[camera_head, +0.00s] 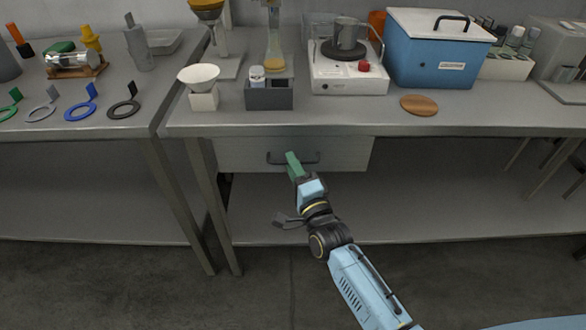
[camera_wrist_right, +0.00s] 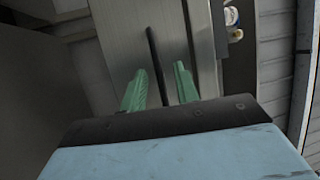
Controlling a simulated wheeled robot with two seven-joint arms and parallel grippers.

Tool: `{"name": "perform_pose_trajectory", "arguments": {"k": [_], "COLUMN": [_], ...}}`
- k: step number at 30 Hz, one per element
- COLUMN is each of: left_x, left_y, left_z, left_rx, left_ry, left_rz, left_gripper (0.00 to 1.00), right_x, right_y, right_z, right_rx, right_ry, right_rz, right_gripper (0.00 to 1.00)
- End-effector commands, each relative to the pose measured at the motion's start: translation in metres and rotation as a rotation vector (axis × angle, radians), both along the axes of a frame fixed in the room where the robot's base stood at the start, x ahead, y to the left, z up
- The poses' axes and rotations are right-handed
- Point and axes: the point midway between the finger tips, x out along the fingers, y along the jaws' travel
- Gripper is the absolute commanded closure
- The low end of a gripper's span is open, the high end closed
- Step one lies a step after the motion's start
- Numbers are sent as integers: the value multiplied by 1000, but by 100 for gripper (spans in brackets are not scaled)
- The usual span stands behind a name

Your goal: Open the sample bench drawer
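The sample bench drawer (camera_head: 345,154) is a grey front under the bench top. A gap shows on each side of the handle. My left gripper is not in view.
The bench top (camera_head: 330,119) above carries a grey box (camera_head: 269,98), a white funnel on a block (camera_head: 200,85), a hot plate (camera_head: 345,77), a blue cooler (camera_head: 435,55) and a round wooden disc (camera_head: 419,105). A lower shelf (camera_head: 440,205) lies below, mostly bare. Bench legs stand left of the drawer.

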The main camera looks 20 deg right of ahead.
Motion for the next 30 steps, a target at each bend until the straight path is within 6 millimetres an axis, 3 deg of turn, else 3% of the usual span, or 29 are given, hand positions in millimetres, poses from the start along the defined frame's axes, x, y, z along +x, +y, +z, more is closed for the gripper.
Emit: {"name": "perform_pose_trajectory", "arguments": {"k": [8, 16, 30], "left_x": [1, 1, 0], "left_y": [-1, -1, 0], "left_z": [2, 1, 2], "left_rx": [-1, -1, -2], "left_ry": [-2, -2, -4], "left_rz": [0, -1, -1], "left_gripper": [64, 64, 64], "right_x": [2, 2, -3], "right_y": [0, 0, 2], "right_z": [0, 0, 1], "right_rx": [0, 0, 1], "right_ry": [1, 1, 2], "right_rz": [0, 0, 1], "right_gripper": [69, 100, 100]}}
